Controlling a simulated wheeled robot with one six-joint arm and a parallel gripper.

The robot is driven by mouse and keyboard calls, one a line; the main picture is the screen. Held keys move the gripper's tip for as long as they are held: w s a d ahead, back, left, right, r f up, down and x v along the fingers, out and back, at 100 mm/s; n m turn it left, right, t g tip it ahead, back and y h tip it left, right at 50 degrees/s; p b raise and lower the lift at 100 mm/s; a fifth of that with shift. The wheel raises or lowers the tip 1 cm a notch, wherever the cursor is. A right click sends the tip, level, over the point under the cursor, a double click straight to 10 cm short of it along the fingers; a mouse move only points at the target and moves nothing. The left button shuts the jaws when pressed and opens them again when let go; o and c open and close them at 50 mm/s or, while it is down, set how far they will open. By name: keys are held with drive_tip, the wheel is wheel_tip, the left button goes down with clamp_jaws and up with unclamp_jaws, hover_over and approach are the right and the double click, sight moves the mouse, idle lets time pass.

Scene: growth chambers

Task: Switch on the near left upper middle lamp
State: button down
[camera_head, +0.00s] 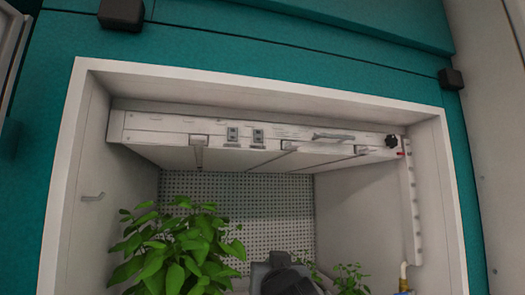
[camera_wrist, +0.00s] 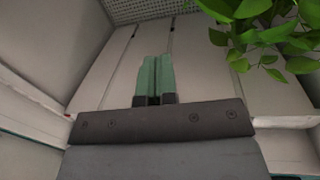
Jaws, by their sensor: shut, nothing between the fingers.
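A white lamp panel (camera_head: 170,125) spans the top of the open growth chamber in the head view. Two small grey switch-like fittings, one on the left (camera_head: 233,135) and one on the right (camera_head: 258,136), sit side by side on its front edge. I cannot tell their settings, and no lamp looks lit. My gripper (camera_wrist: 156,78) has its green fingers together and empty in the wrist view, in front of pale panels. In the head view a dark grey part of my arm (camera_head: 282,275) is low in the chamber, below the fittings and apart from them; the fingertips are not clear there.
A large leafy plant (camera_head: 178,245) fills the chamber's lower left; its leaves also show in the wrist view (camera_wrist: 265,35). A smaller plant (camera_head: 350,280) is at lower right. A white vertical pipe (camera_head: 412,205) runs down the right wall.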

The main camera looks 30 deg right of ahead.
sight(260, 138)
drive_tip(key=s+r+n+t, duration=0.1)
drive_tip(key=s+r+t, duration=0.2)
drive_tip(key=r, duration=0.7)
drive_tip(key=s+a+r+n+t+y, duration=0.1)
drive_tip(key=s+r+t, duration=0.2)
drive_tip(key=r, duration=0.8)
drive_tip(key=shift+s+a+t+b, duration=0.3)
drive_tip(key=shift+t+b, duration=0.15)
drive_tip(key=shift+t, duration=0.75)
drive_tip(key=p+x, duration=0.1)
drive_tip(key=x, duration=0.3)
drive_tip(key=w+f+p+x, duration=0.1)
drive_tip(key=x, duration=0.3)
drive_tip(key=p+x, duration=0.1)
drive_tip(key=x, duration=0.3)
drive_tip(key=shift+w+d+f, duration=0.15)
drive_tip(key=shift+w+f, duration=0.1)
drive_tip(key=shift+f, duration=0.1)
drive_tip(key=shift+w+d, duration=0.1)
drive_tip(key=shift+w, duration=0.3)
